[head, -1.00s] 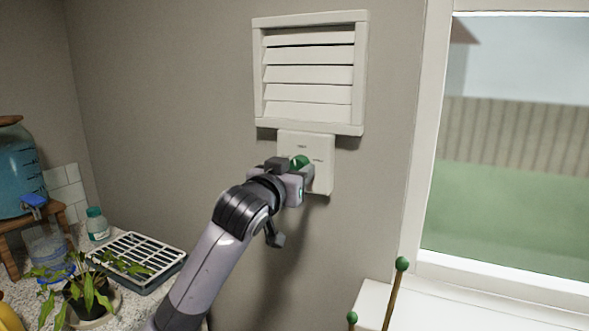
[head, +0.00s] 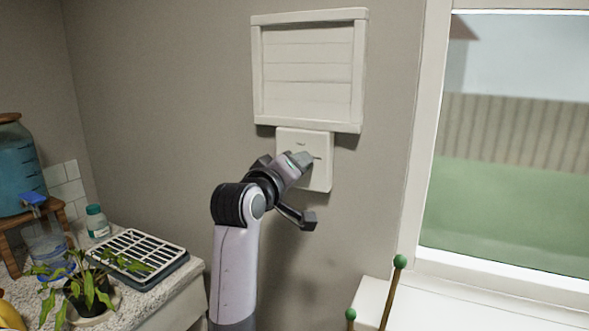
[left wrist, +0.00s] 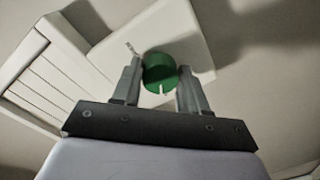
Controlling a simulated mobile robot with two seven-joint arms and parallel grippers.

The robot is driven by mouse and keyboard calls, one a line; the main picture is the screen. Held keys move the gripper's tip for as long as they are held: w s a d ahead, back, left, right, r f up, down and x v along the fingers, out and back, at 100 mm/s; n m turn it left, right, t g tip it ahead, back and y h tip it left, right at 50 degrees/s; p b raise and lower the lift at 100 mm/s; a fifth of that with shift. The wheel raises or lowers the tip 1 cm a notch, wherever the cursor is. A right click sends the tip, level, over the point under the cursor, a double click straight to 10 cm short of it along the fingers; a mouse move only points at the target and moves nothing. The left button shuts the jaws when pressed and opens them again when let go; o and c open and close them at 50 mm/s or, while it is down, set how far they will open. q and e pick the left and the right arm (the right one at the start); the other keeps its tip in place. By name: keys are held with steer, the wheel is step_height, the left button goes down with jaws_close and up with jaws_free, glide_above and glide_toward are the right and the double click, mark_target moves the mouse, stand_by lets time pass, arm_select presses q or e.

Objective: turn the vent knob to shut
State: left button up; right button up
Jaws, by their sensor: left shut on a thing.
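The vent (head: 308,72) is a white framed louvre on the wall, and its slats lie flat with no dark gaps. Below it is a white control plate (head: 319,178), which also shows in the left wrist view (left wrist: 195,35). The round green knob (left wrist: 160,70) sits on this plate between the fingers of my left gripper (left wrist: 159,76), which is shut on it. A pale mark shows on the knob's edge nearest the gripper palm. In the head view my left gripper (head: 299,161) is rolled over and hides nearly all of the knob. My right gripper is out of view.
A window (head: 505,150) is to the right, with green-tipped stakes (head: 399,262) in front below. At lower left, a counter holds a slatted tray (head: 137,250), a potted plant (head: 88,290), a small bottle (head: 97,223) and a blue dispenser (head: 20,170). Wall around the plate is clear.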

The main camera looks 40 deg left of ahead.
arm_select(q)
steer(key=shift+n, duration=0.6)
steer(key=o, duration=1.1)
steer(key=shift+c, duration=0.2)
steer(key=v, duration=0.7)
steer(key=shift+b, duration=0.45)
steer(key=shift+s, duration=0.15)
